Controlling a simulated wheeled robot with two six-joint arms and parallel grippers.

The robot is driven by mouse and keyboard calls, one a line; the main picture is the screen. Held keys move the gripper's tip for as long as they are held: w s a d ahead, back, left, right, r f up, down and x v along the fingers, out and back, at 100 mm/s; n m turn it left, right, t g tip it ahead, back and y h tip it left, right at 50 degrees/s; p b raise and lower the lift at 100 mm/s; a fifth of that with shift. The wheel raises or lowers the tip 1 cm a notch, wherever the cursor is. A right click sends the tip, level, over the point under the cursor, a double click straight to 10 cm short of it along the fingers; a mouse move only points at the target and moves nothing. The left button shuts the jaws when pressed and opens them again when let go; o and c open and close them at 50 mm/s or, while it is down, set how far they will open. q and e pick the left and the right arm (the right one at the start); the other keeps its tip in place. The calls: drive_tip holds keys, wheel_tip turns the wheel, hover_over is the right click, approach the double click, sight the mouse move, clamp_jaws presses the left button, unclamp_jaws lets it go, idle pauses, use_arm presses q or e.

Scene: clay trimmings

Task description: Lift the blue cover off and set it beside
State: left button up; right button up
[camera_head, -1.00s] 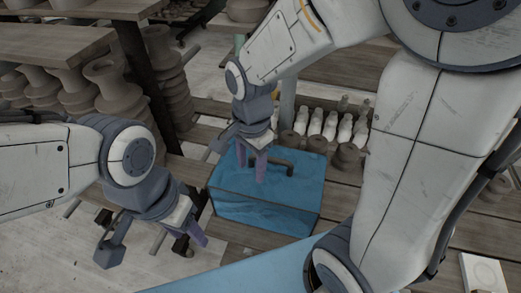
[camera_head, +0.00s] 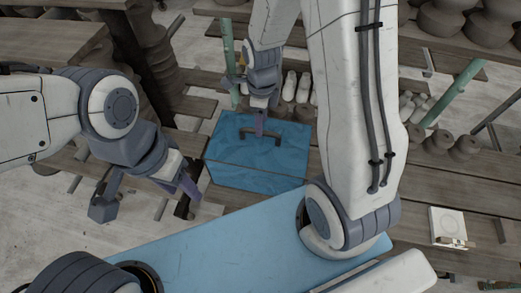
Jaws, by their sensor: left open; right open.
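The blue cover (camera_head: 285,150) is the top of a blue box (camera_head: 255,178) on the slatted wooden surface. A dark bar handle (camera_head: 262,133) stands on the cover. The cover lies flat on the box. My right gripper (camera_head: 261,128) is open, with purple fingers at the far side of the cover by the handle; whether they touch it I cannot tell. My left gripper (camera_head: 187,188) is open and empty, just left of the box's near left corner.
White bottle-like pieces (camera_head: 290,86) and brown pots stand behind the box. More brown pots (camera_head: 440,142) stand at the right, near a green post (camera_head: 455,92). A white square plate (camera_head: 448,226) lies at the lower right. Bare slats (camera_head: 420,185) show right of my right arm.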

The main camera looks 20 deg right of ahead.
sight(260, 152)
drive_tip(key=shift+s+a+f+p, duration=0.15)
drive_tip(key=shift+f+p, duration=0.25)
drive_tip(key=shift+f, duration=0.7)
drive_tip(key=shift+w+a+f+p, duration=0.1)
drive_tip(key=shift+f+p, duration=0.25)
drive_tip(key=shift+f, duration=0.75)
clamp_jaws()
